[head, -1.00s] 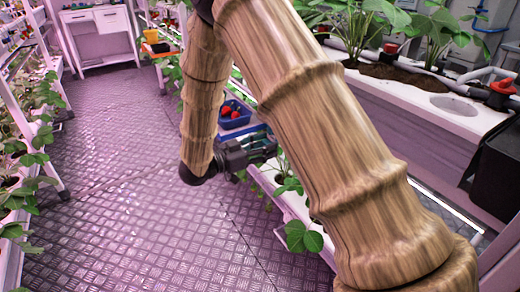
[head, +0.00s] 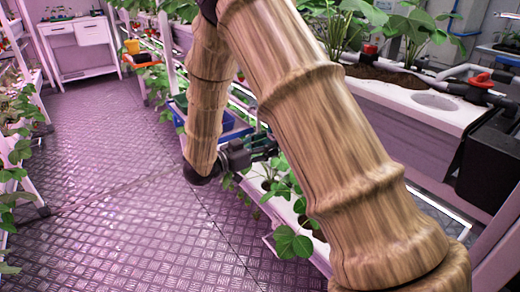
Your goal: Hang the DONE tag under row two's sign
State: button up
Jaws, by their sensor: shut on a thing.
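My gripper (head: 262,148) is dark and small in the head view, beside the white planting rack on the right. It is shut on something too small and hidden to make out. I cannot read a DONE tag in this view. No row sign can be made out either. My wood-patterned arm covers the middle of the view and hides part of the rack.
The planting rack (head: 425,118) runs along the right, with leafy plants and red valves. A blue tray (head: 237,131) is just behind my gripper. Racks stand at the left edge. The metal floor (head: 110,190) between is clear, up to a white cabinet (head: 82,46).

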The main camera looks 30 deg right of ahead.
jog(key=shift+d+f, duration=0.2)
jog(key=shift+d, duration=0.45)
jog(key=shift+f, duration=0.55)
jog(key=o, duration=1)
jog(key=shift+o, duration=0.2)
jog(key=shift+a, duration=0.1)
